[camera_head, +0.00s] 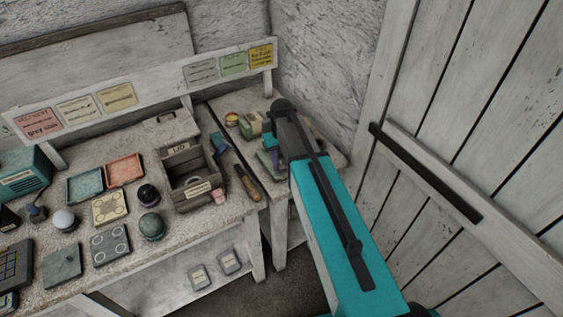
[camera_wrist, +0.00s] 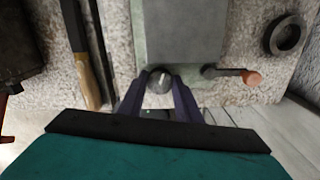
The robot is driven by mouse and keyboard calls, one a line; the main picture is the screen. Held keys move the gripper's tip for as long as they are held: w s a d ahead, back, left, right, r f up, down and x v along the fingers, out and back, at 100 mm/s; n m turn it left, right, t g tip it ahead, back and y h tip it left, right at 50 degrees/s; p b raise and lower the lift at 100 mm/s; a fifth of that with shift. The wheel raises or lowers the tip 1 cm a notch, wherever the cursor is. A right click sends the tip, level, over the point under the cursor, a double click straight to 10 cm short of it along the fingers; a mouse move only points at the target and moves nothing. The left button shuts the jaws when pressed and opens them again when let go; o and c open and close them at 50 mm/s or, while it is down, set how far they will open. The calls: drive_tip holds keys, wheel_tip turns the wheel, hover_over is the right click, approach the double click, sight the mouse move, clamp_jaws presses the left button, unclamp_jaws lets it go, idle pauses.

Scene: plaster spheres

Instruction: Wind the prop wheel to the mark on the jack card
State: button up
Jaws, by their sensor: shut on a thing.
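In the wrist view, a dark round knob (camera_wrist: 160,81) with a pale line on top, apparently the prop wheel, sits at the near edge of a grey-green box (camera_wrist: 185,30). The pale line points roughly away from me. My gripper (camera_wrist: 160,87) has its two dark fingers on either side of the knob and is shut on it. In the head view my own arm hides the gripper and knob; part of the green box (camera_head: 267,160) shows beside it. Several cards hang on the back rail; their writing is too small to tell which is the jack card.
A small crank with an orange grip (camera_wrist: 251,77) is close right of the knob. A dark ring (camera_wrist: 285,36) lies farther right. A wooden-handled tool (camera_wrist: 87,83) lies left. A wooden box (camera_head: 187,202) stands left on the bench. A plank door (camera_head: 480,130) bounds the right.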

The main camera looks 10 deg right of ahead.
sight(282, 164)
drive_tip(key=shift+w+d, duration=0.1)
drive_tip(key=o, duration=0.8)
drive_tip(key=shift+c, duration=0.2)
drive_tip(key=shift+r, duration=0.15)
wheel_tip(282, 164, up, 14)
drive_tip(key=b, duration=0.5)
drive_tip(key=shift+f, duration=0.2)
